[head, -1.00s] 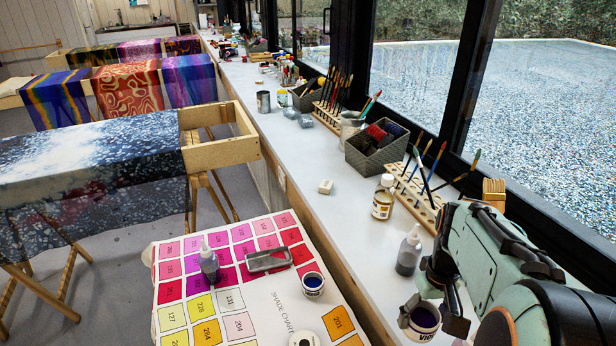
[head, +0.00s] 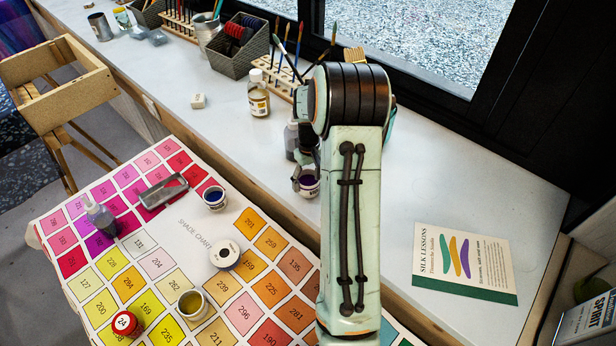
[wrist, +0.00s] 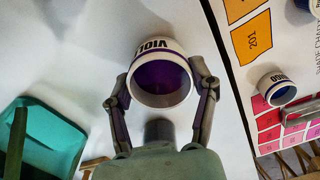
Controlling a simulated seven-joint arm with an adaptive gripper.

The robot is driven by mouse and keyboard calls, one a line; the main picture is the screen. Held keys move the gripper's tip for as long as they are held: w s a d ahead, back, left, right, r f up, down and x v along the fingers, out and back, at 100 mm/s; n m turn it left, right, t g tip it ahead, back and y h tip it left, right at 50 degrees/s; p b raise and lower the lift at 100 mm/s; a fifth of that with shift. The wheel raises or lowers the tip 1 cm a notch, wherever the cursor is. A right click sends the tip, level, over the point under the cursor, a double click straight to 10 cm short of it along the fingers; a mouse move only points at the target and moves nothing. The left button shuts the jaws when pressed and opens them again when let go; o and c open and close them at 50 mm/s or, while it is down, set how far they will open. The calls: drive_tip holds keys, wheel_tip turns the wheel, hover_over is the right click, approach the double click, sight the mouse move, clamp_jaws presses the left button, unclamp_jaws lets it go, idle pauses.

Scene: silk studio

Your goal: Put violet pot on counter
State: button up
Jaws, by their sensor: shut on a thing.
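The violet pot (head: 308,184) is a small white-walled pot with purple inside. In the head view it is over the counter (head: 440,185), near its front edge, and partly hidden by my arm. In the wrist view the violet pot (wrist: 150,47) shows part of its label and its open mouth. My gripper (wrist: 161,84) is shut on the pot, with one finger on each side of it. In the head view most of my gripper is hidden behind my arm. I cannot tell whether the pot's base touches the white counter.
A dark squeeze bottle (head: 291,140) stands just behind the pot. A labelled jar (head: 258,93), brush rack (head: 278,80) and white block (head: 198,101) are farther back. A blue pot (head: 214,198) stands on the shade chart (head: 190,240). A book (head: 463,262) lies right; counter between is clear.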

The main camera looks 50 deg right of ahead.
drive_tip(key=shift+f, duration=0.1)
drive_tip(key=o, duration=1.2)
